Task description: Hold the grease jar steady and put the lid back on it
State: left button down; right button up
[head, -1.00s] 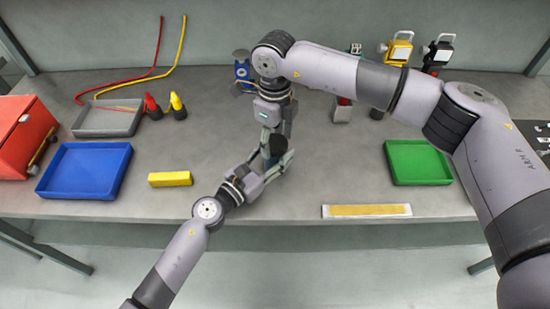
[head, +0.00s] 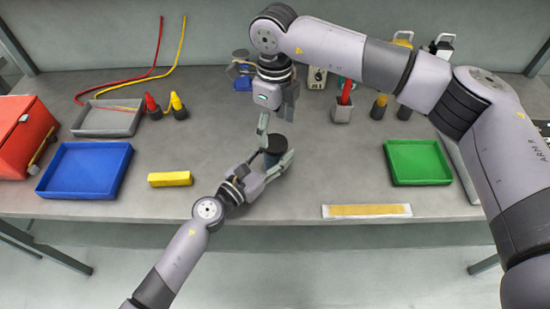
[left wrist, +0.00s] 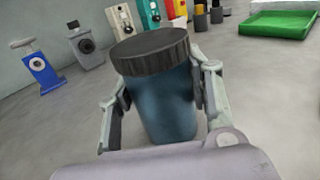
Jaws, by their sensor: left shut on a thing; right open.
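The grease jar (head: 276,158) is a dark blue-grey cylinder standing near the front middle of the bench. Its black ridged lid (head: 277,142) sits on its top; in the left wrist view the lid (left wrist: 150,50) covers the mouth and looks level with the jar (left wrist: 163,103). My left gripper (head: 277,148) is shut around the jar's body, one finger on each side. My right gripper (head: 274,108) is open and empty, behind and above the jar, apart from the lid. It does not show in the left wrist view.
A yellow block (head: 170,179) and blue tray (head: 86,170) lie to the left. A green tray (head: 418,182) is at the right, and a flat yellow strip (head: 367,211) lies at the front edge.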

aim_at(275, 143)
jog(key=shift+c, duration=0.4)
jog(key=n, duration=0.1)
jog(key=r+n, duration=0.1)
jog(key=shift+r+n, duration=0.25)
jog(key=shift+n, duration=0.05)
jog(key=r+n, duration=0.2)
jog(key=n, duration=0.1)
jog(key=shift+f, duration=0.1)
jog(key=shift+f, duration=4)
jog(key=shift+c, duration=0.4)
